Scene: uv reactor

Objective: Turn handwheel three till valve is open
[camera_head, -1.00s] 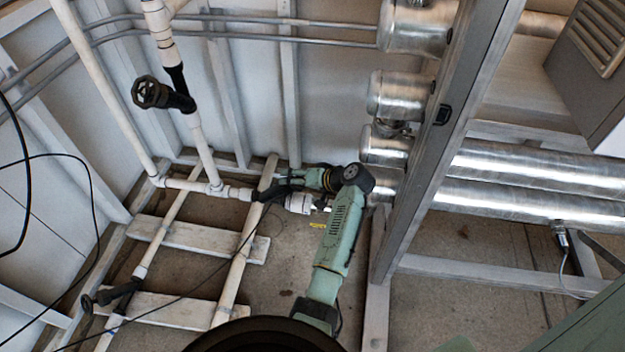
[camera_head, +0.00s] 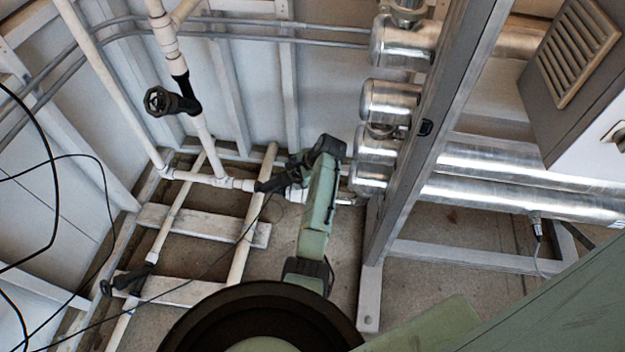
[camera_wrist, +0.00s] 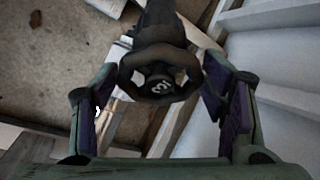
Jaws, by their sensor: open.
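Handwheel three (camera_wrist: 160,75) is a dark round wheel with a "3" on its hub in the wrist view. It lies between the two spread fingers of my gripper (camera_wrist: 158,80), with a gap showing on the left and the right finger close to its rim. My gripper is open and holds nothing. In the head view my gripper (camera_head: 300,165) is at the black valve (camera_head: 271,186) on the low white pipe. The wheel itself is hidden there behind my gripper and arm.
Another black handwheel (camera_head: 158,101) is on the upright pipe at upper left, and one more (camera_head: 108,287) is low at left. Steel cylinders (camera_head: 390,102) and a grey frame post (camera_head: 425,130) stand right of my arm. A thin black cable (camera_head: 205,258) crosses the pipes.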

